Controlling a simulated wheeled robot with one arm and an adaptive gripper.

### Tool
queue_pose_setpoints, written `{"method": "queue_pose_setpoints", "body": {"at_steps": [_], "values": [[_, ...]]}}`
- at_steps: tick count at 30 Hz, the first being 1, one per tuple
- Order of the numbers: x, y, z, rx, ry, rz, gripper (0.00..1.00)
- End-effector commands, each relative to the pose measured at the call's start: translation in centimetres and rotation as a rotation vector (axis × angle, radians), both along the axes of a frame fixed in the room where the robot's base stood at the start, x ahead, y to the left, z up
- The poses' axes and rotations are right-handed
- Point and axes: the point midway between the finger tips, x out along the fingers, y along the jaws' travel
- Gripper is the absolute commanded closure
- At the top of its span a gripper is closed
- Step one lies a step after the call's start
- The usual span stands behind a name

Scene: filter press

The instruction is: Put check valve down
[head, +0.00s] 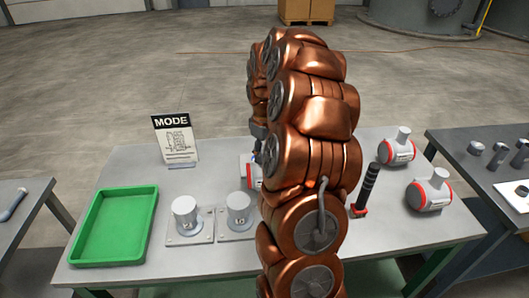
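A grey-white valve (249,172) with a red ring is partly hidden behind my copper-coloured arm, near the table's middle. A small dark part of my gripper (259,153) shows at the arm's left edge, just above this valve. The fingers are mostly hidden, so I cannot tell whether they hold the valve or whether it rests on the table. Two similar grey-white valves with red rings stand on the right of the table, one farther back (398,149) and one nearer (430,190).
The grey table (175,272) holds a green tray (93,259) at left, two plates with metal cylinders (186,214) (238,209), a MODE sign (175,138) and an upright black-handled tool (368,187). Side tables flank it. Bare tabletop shows between sign and cylinders.

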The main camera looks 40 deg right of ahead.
Motion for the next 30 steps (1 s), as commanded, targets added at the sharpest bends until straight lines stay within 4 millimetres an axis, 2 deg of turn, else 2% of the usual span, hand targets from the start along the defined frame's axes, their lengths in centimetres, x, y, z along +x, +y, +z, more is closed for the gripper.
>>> {"method": "queue_pose_setpoints", "body": {"at_steps": [1,5,17,20,30], "values": [[0.0,0.0,0.0,0.000,0.000,0.000,0.44],[0.0,0.0,0.0,0.000,0.000,0.000,0.32],[0.0,0.0,0.5,-0.001,-0.001,0.000,0.32],[0.1,-0.1,1.4,-0.003,-0.003,0.000,0.32],[0.1,-0.1,6.3,-0.004,-0.004,0.000,0.32]]}}
